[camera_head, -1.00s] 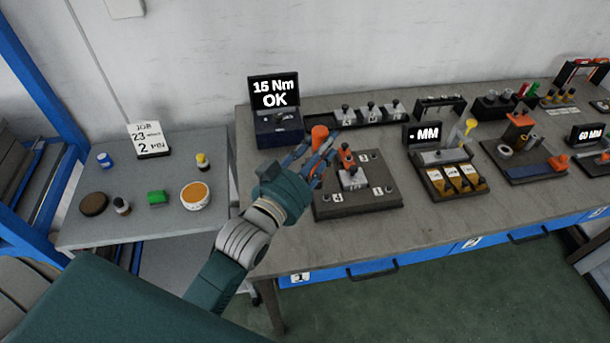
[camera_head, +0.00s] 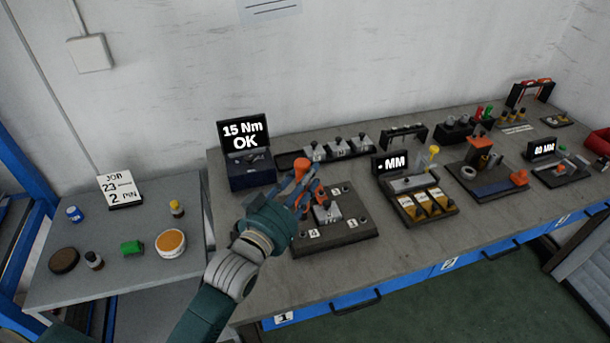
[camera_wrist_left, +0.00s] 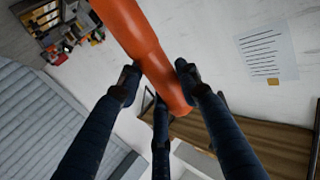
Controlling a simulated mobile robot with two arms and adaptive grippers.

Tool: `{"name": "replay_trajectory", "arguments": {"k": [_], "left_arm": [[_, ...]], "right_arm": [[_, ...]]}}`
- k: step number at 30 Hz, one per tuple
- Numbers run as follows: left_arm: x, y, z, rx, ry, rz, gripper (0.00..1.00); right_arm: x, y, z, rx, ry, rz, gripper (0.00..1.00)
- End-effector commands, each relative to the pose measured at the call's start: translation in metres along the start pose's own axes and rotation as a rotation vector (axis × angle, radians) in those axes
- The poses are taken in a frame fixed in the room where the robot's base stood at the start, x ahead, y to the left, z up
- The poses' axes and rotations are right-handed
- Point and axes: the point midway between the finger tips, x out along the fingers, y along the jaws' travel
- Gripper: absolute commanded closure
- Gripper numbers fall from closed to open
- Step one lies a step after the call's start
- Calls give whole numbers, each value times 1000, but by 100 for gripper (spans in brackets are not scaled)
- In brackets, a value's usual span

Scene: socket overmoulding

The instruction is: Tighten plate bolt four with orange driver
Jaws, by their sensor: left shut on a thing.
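The orange driver (camera_head: 302,168) stands up from my left gripper (camera_head: 305,190), which is shut on it. In the left wrist view the driver (camera_wrist_left: 140,40) runs between the dark fingers of the gripper (camera_wrist_left: 158,82). The dark plate fixture (camera_head: 355,232) lies just below and to the right of the hand, with a silver block (camera_head: 327,213) in its middle. The numbered label 4 (camera_head: 313,233) shows at its front left. The driver's lower end and any bolt under it are hidden by the fingers. My right gripper is out of view.
A screen (camera_head: 243,133) reading "15 Nm OK" stands behind the hand. A rack of silver parts (camera_head: 338,147) is behind the fixture. A gauge station (camera_head: 420,205) stands close on the right. A side table (camera_head: 118,278) with small items is at the left.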

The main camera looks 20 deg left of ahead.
Motion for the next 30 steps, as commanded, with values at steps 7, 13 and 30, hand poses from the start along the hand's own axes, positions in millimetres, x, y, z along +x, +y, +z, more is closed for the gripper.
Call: {"name": "replay_trajectory", "arguments": {"k": [7, 13, 30], "left_arm": [[0, 0, 20, 0, 5, 0, 100], [0, 0, 36, 0, 5, 0, 100], [0, 0, 54, 0, 7, 0, 100]], "right_arm": [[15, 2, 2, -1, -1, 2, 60], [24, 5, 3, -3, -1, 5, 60], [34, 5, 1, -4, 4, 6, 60]]}}
